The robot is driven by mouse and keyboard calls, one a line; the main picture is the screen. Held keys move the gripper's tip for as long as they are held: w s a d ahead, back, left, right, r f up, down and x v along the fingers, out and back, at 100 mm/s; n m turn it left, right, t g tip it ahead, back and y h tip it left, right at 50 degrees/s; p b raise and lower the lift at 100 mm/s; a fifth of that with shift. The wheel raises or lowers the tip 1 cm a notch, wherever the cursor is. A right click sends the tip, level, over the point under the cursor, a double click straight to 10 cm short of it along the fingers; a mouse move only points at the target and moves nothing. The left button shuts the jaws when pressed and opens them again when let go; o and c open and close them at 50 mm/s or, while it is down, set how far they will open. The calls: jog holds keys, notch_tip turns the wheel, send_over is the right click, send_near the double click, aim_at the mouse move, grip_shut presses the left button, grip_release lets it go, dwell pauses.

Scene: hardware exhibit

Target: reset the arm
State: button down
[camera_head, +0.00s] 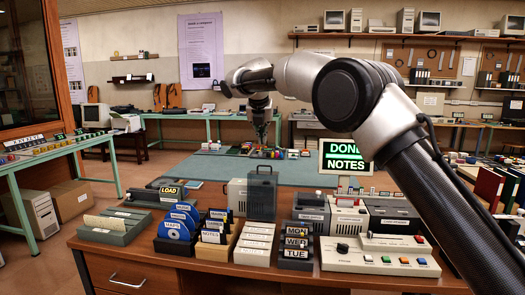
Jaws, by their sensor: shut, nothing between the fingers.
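My arm reaches in from the right and bends over the wooden desk (140,262). My gripper (262,138) hangs pointing down at its end, in front of the far table and above the desk items. Its fingers look closed and hold nothing. They are small and dark here, and hard to make out against the clutter behind.
A teal table (40,160) stands left.

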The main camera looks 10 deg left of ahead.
jog(key=s+d+f+m+g, duration=0.3)
jog(key=s+d+f+m, duration=0.45)
jog(key=m, duration=0.75)
jog(key=s+d+r+m, duration=0.1)
jog(key=s+d+m, duration=0.9)
jog(key=s+d, duration=0.9)
jog(key=s+d+m+t, duration=0.1)
jog(key=s+d+m, duration=0.9)
jog(key=s+d, duration=1)
jog(key=shift+s+d+r+m, duration=0.3)
jog(key=shift+s+r, duration=0.1)
jog(key=shift+s, duration=0.5)
